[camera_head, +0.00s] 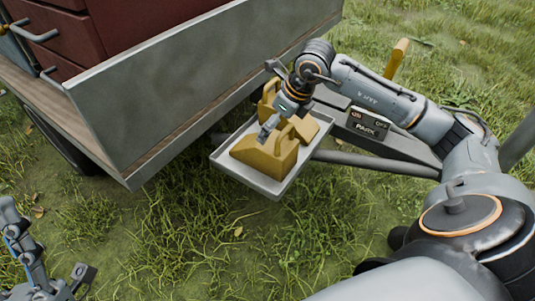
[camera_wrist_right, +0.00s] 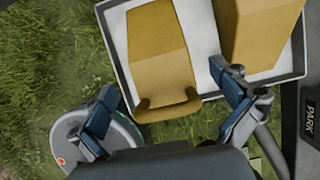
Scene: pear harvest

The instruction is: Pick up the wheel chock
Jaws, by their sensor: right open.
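Two yellow wheel chocks lie on a pale tray (camera_head: 246,181) beside the trailer. The near chock (camera_head: 262,160) is a wedge with a handle loop; the far chock (camera_head: 268,101) is partly hidden by my right gripper (camera_head: 272,103). In the right wrist view, one chock (camera_wrist_right: 160,52) with its handle lies between the spread fingers of my right gripper (camera_wrist_right: 164,82). The other chock (camera_wrist_right: 255,38) is right of them. The right gripper is open, close over the chocks, with no grip on either. My left gripper (camera_head: 47,248) is open and empty at the lower left.
The trailer's grey metal side (camera_head: 195,75) rises just left of the tray, with dark red drawers (camera_head: 110,25) on it. A PARK panel (camera_head: 368,123) and a yellow-handled lever (camera_head: 397,58) stand to the right. Open grass (camera_head: 200,235) lies in front.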

